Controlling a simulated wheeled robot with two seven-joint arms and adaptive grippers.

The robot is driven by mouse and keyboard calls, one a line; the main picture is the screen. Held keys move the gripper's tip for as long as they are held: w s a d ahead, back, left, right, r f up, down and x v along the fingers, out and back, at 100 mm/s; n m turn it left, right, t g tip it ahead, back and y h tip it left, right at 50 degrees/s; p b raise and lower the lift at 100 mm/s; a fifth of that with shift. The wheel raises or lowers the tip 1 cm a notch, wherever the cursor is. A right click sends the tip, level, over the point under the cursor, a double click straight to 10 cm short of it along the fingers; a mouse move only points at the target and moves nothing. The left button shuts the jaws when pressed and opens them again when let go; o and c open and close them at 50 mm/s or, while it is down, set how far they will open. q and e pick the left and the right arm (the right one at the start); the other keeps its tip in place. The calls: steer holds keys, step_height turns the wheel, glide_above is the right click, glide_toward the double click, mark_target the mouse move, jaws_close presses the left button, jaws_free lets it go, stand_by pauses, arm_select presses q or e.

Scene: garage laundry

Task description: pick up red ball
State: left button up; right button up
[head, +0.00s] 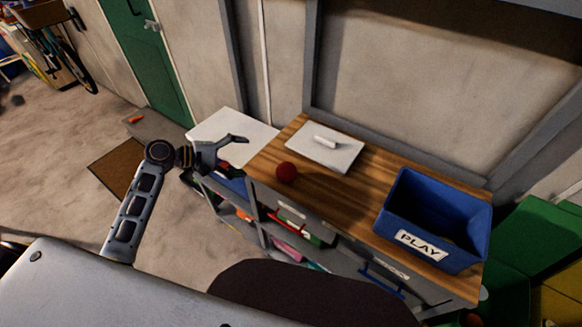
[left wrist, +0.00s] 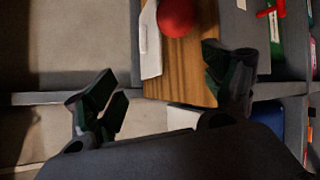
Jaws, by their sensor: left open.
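The red ball (head: 287,172) rests on the wooden top of a workbench (head: 335,200), near its left front edge. It also shows at the top of the left wrist view (left wrist: 178,17), beyond the fingertips. My left gripper (head: 238,150) is open and empty, to the left of the ball and apart from it. In the left wrist view its two fingers (left wrist: 165,88) stand wide apart with the bench corner between them. My right gripper is not in view.
A white lid with a handle (head: 325,147) lies behind the ball. A blue bin labelled PLAY (head: 437,218) stands on the bench's right end. A white surface (head: 232,135) adjoins the bench at left. Shelves with several items (head: 270,225) are below. Bare wood lies between ball and bin.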

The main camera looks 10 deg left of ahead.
mark_target(278, 170)
arm_select(q)
steer(key=shift+s+d+f+n+g+h, duration=0.1)
steer(key=shift+s+d+n+g+h, duration=0.3)
steer(key=shift+n, duration=0.65)
steer(key=shift+s+d+r+n+g+h, duration=0.1)
steer(key=shift+s+d+n+g, duration=0.25)
steer(key=shift+s+n, duration=0.55)
steer(key=shift+s+d+f+n+g+h, duration=0.1)
steer(key=shift+s+d+n+g+h, duration=0.25)
steer(key=shift+n, duration=0.9)
steer(key=shift+a, duration=0.1)
steer(key=x, duration=0.8)
steer(key=shift+f, duration=0.25)
steer(key=shift+w, duration=0.1)
steer(key=shift+d, duration=0.2)
steer(key=shift+w+a+f+p+x, duration=0.1)
steer(key=shift+p+x, duration=0.1)
steer(key=shift+x, duration=0.65)
steer(key=shift+w+a+f+p+x, duration=0.1)
steer(key=shift+f+p+x, duration=0.05)
steer(key=shift+x, duration=0.7)
steer(key=shift+f+p+x, duration=0.1)
steer(key=shift+p+x, duration=0.1)
steer(key=shift+x, duration=0.65)
